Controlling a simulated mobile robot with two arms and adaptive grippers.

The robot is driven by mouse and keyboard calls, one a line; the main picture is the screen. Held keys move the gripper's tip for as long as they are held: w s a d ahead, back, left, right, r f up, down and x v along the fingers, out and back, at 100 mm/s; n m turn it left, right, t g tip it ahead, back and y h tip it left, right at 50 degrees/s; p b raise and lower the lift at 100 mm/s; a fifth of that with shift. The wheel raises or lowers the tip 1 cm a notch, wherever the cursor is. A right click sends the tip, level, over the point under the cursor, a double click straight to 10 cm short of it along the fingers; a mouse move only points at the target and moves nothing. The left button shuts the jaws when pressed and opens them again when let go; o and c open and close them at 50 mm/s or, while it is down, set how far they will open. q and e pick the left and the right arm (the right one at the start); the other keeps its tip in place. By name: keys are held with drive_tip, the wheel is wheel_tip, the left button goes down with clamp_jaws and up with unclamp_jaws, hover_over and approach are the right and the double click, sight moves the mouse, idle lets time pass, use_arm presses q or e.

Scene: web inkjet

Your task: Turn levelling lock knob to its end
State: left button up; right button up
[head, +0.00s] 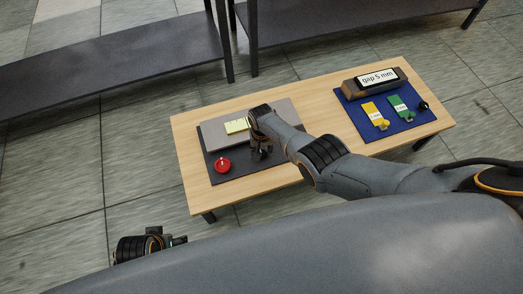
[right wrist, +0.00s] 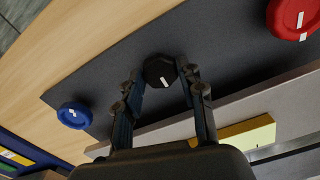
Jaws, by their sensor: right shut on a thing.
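A black faceted knob (right wrist: 160,72) with a white mark sits on the dark plate (right wrist: 215,50) in the right wrist view. My right gripper (head: 262,153) is at the plate and shut on this knob, with one finger on each side; the right wrist view shows its fingers (right wrist: 160,80) around it. The gripper hides the knob in the head view. A red knob (head: 222,165) with a white mark stands apart on the same plate. A blue knob (right wrist: 75,115) shows on the other side in the right wrist view. My left gripper (head: 178,241) is low, away from the table; its jaw state is unclear.
The wooden table (head: 190,150) also bears a grey block with a yellow note (head: 237,126). A blue mat (head: 400,128) at right holds yellow and green tags and a device labelled "gap 5 mm" (head: 377,78). Dark shelves (head: 110,62) stand behind.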

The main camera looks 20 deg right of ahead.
sight(262, 153)
drive_tip(key=o, duration=1.1)
drive_tip(key=shift+o, duration=0.4)
drive_tip(key=shift+r, duration=0.8)
wheel_tip(262, 153, up, 10)
drive_tip(key=shift+r, duration=0.2)
